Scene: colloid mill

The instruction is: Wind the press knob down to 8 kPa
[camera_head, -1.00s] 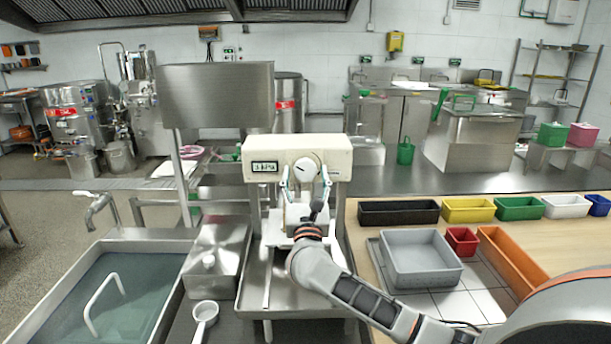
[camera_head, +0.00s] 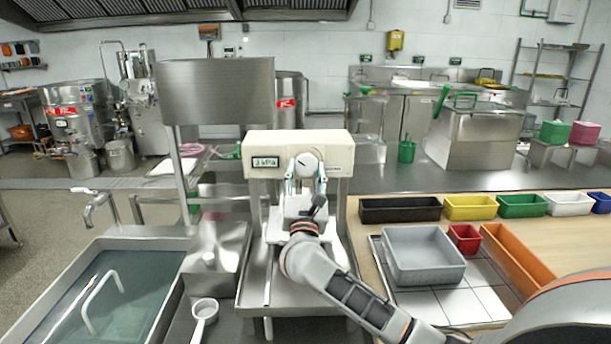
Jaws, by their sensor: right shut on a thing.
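The press (camera_head: 225,147) is a cream box-shaped head over a steel bench, with a small display (camera_head: 265,162) at its left; the digits are too small to read surely. The round white press knob (camera_head: 307,163) sits on its front face, right of the display, with a dark mark on it. My right gripper (camera_head: 306,176) reaches up from below and is shut on the knob, one finger on each side. The gripper's body hides the area below the knob. My left gripper is not in view.
A steel sink (camera_head: 112,300) with water lies at the left, a white ladle (camera_head: 204,312) beside it. A grey bin (camera_head: 425,257), a red bin (camera_head: 464,239) and an orange tray (camera_head: 518,262) are at the right. A row of coloured bins stands behind them.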

